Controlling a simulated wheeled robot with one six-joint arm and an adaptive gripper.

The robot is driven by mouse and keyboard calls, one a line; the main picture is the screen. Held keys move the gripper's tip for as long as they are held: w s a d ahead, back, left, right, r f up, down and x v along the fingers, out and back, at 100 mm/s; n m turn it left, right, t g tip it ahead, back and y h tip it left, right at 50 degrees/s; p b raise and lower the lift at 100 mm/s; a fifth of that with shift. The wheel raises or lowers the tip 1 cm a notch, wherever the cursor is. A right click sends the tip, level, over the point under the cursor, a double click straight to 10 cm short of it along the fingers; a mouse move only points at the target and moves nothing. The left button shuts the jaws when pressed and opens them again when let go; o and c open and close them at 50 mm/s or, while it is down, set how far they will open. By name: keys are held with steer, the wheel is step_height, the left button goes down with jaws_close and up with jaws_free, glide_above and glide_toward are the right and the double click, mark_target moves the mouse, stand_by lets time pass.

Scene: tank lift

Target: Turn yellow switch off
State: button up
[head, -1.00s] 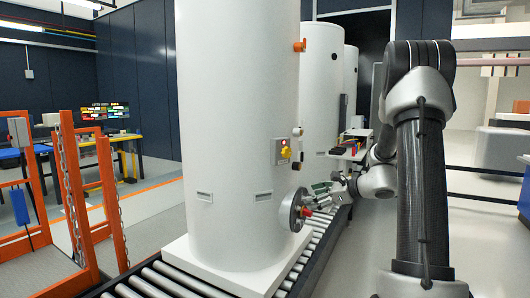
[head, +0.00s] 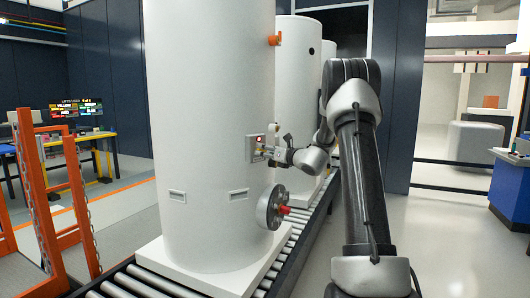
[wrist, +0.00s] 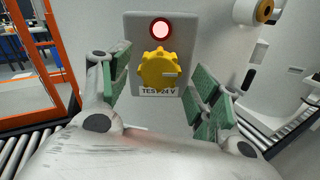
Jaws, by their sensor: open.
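The yellow switch (wrist: 158,70) is a round, notched knob on a grey panel (wrist: 185,28) on the white tank (head: 205,110). A red-ringed lamp (wrist: 160,29) sits above it and a label reading "TEST P24 V" (wrist: 158,92) below it. A light mark on the knob points right in the wrist view. My gripper (wrist: 157,85) is open, with one green-padded finger on each side of the knob and a visible gap on both sides. Whether the pads reach past the knob's face cannot be told. In the head view my gripper (head: 272,152) is at the panel and partly hides the knob.
A round flange with a red part (head: 272,208) sticks out of the tank below the panel. An orange fitting (head: 274,39) is above. The tank stands on a white base over a roller conveyor (head: 155,280). An orange frame (head: 80,205) with chains stands left.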

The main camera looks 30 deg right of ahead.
steer(key=shift+w+a, duration=0.15)
steer(key=shift+w, duration=0.4)
steer(key=shift+c, duration=0.5)
steer(key=c, duration=0.9)
steer(key=shift+c, duration=0.2)
